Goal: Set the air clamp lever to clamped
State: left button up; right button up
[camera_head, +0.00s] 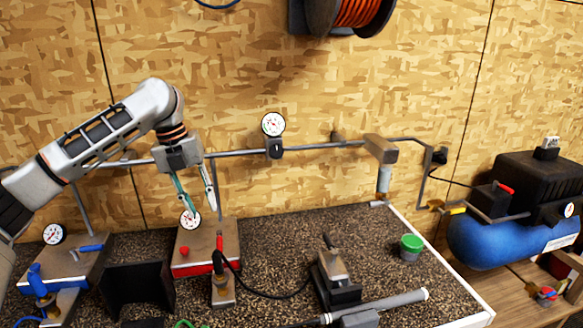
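My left gripper (199,206) hangs from the arm that comes in from the left. Its two teal-and-grey fingers are apart and empty, above the back of a red-sided box (207,268) with a grey top. A red lever (220,243) stands up on that box, below and slightly right of the fingertips, not touched by them. A blue lever (92,247) lies on a blue-based box (70,266) at the left. Which lever is the air clamp's, I cannot tell for sure. A grey-and-black clamp-like fixture (336,272) stands mid-bench. My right gripper is not in view.
A pressure gauge (190,219) is right behind the gripper fingers. A pipe (325,147) runs along the wall above the bench. A black hose (262,291) crosses the bench. A green-lidded cup (411,247) stands at the right, with clear bench around it.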

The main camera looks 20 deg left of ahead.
aim_at(334, 253)
jog(key=k+l, duration=0.8)
